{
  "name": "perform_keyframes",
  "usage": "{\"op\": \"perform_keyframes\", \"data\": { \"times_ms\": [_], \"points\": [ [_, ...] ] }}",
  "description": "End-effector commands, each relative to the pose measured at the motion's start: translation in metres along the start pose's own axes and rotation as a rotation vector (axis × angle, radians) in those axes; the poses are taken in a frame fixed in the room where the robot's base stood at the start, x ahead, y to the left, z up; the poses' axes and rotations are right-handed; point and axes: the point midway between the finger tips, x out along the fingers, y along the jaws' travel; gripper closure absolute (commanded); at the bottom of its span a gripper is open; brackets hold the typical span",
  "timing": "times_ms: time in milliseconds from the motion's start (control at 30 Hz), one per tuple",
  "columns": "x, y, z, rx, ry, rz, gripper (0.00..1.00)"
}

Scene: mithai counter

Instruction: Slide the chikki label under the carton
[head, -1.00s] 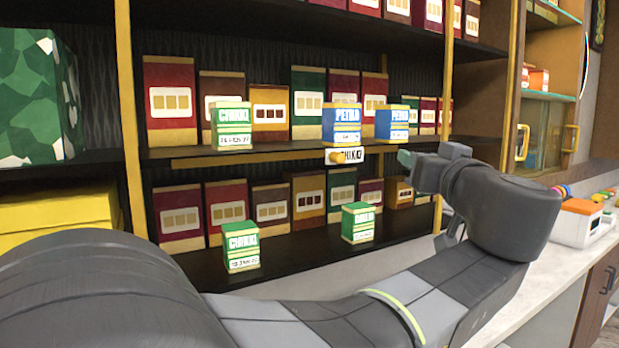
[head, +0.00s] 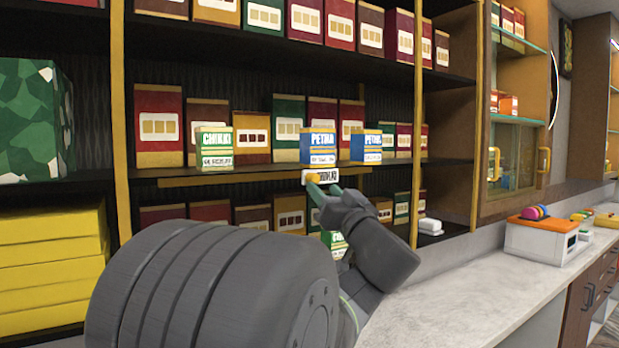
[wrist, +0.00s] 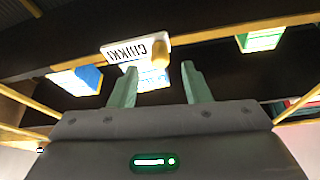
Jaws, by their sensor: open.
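The chikki label (head: 330,177) is a white tag with black lettering and a yellow knob (head: 311,179). The green chikki carton (head: 215,147) stands on that shelf to the left. My gripper (head: 324,189) is just below and in front of the label, partly covering it. In the wrist view, my gripper's green fingers (wrist: 160,72) are open and empty. The label (wrist: 125,49) and its knob (wrist: 160,50) are just beyond the fingertips; I cannot tell whether they touch.
A second petha carton (head: 366,147) stands right of the first. Rows of dark red, brown and green boxes fill the shelves behind. A green carton (head: 335,241) on the lower shelf is mostly hidden by my arm. A pale counter (head: 470,295) runs to the right.

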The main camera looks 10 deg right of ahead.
Motion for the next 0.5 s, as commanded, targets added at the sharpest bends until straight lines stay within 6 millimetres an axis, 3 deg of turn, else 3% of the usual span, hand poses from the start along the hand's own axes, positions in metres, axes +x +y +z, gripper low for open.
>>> {"op": "perform_keyframes", "data": {
  "times_ms": [33,200,500],
  "points": [
    [0.013,-0.001,-0.002,0.003,-0.001,-0.003,0.57],
    [0.037,0.0,-0.001,0.001,-0.001,-0.002,0.57],
    [0.049,0.0,0.0,0.001,0.0,0.001,0.57]
  ]
}}
